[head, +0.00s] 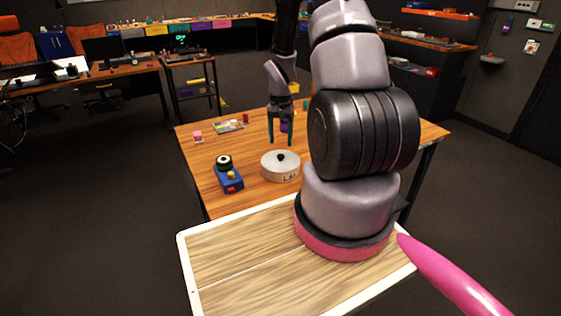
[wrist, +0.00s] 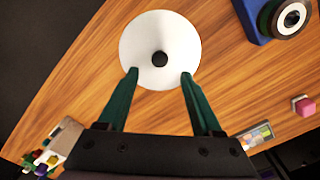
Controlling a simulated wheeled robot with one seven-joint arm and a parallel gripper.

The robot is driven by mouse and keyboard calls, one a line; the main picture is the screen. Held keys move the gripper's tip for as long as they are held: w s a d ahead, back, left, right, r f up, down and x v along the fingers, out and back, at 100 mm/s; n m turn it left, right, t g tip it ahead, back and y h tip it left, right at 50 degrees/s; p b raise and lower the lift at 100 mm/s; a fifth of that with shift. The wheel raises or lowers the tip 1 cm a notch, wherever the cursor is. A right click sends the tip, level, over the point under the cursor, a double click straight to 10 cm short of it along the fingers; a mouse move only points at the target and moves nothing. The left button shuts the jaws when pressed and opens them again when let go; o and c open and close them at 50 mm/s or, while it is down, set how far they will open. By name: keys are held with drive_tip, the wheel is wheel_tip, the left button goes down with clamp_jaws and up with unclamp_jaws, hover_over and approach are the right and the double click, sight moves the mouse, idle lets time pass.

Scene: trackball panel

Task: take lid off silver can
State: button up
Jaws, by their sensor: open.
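The silver can (head: 280,172) stands on the wooden table, wide and low, with dark markings on its side. Its lid (wrist: 159,35) is a pale round disc with a black knob (wrist: 159,58) at its middle, and it sits on the can. My gripper (head: 281,141) is above the can, its green fingers pointing down. In the wrist view my gripper (wrist: 158,72) is open, the fingertips apart on either side of the knob and over the near part of the lid. Nothing is between the fingers but the knob below. I cannot tell the exact height of the tips above the lid.
A blue device (head: 229,178) with a black-and-white round top stands left of the can. A pink cube (head: 197,136) and a flat panel (head: 228,126) lie at the back left. Other small items (wrist: 38,158) show at the wrist view's lower left.

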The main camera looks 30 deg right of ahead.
sight(281, 155)
wheel_tip(281, 155, down, 6)
drive_tip(key=shift+s+r, duration=0.1)
idle(0.4)
clamp_jaws()
